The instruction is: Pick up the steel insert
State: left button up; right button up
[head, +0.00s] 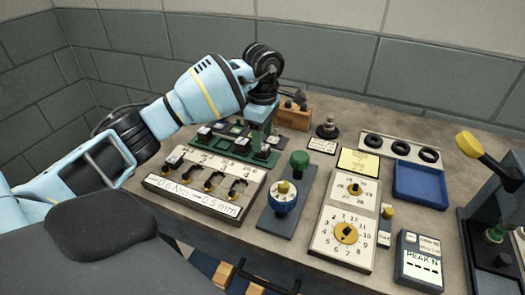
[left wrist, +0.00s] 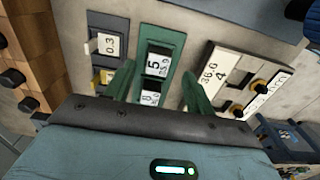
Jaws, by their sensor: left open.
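My left gripper (head: 262,140) is open, with its green fingers pointing down over the right part of a green rack (head: 205,150) that holds several small labelled blocks. In the left wrist view, the gripper's fingers (left wrist: 159,70) stand on either side of a dark block with white labels (left wrist: 158,62) in a green pocket. The fingers appear apart from it. Another block, marked 0.3 (left wrist: 108,45), sits in a grey pocket to the left. I cannot tell for certain which block is the steel insert. My right gripper is not in view.
A white panel with hooks (head: 175,188) lies in front of the rack. A blue knob (head: 283,197), a dial panel (head: 330,245), a blue tray (head: 420,187) and a lever press (head: 490,235) stand to the right. A wooden block (head: 296,117) is behind the gripper.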

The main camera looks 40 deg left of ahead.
aim_at(263, 146)
pick_arm(q)
jog(key=shift+w+a+f, duration=0.1)
jog(key=shift+w+f, duration=0.05)
jog(key=shift+f, duration=1.65)
grip_shut()
notch_tip(263, 146, up, 10)
